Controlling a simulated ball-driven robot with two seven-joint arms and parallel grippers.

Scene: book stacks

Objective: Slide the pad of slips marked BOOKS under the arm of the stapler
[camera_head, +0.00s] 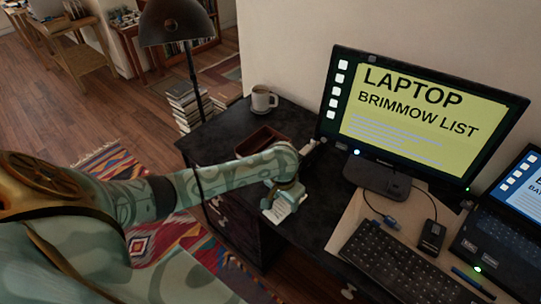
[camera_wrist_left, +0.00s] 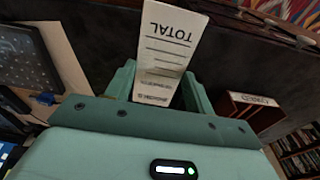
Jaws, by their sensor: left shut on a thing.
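My left gripper (camera_head: 285,198) is shut on a white pad of slips (camera_head: 277,213) above the dark desk, near its front edge. In the left wrist view the pad (camera_wrist_left: 168,50) stands out from between the green fingers (camera_wrist_left: 155,88). It shows ruled lines and the word TOTAL upside down. The small print near the fingers is too small to read, so I cannot confirm the word BOOKS. A small pale object (camera_head: 310,146) shows just behind my left wrist; I cannot tell whether it is the stapler. My right gripper is not in view.
A brown tray (camera_head: 258,139) and a mug (camera_head: 263,99) stand on the desk's far left part. A lamp (camera_head: 180,25) stands behind the desk's left end.

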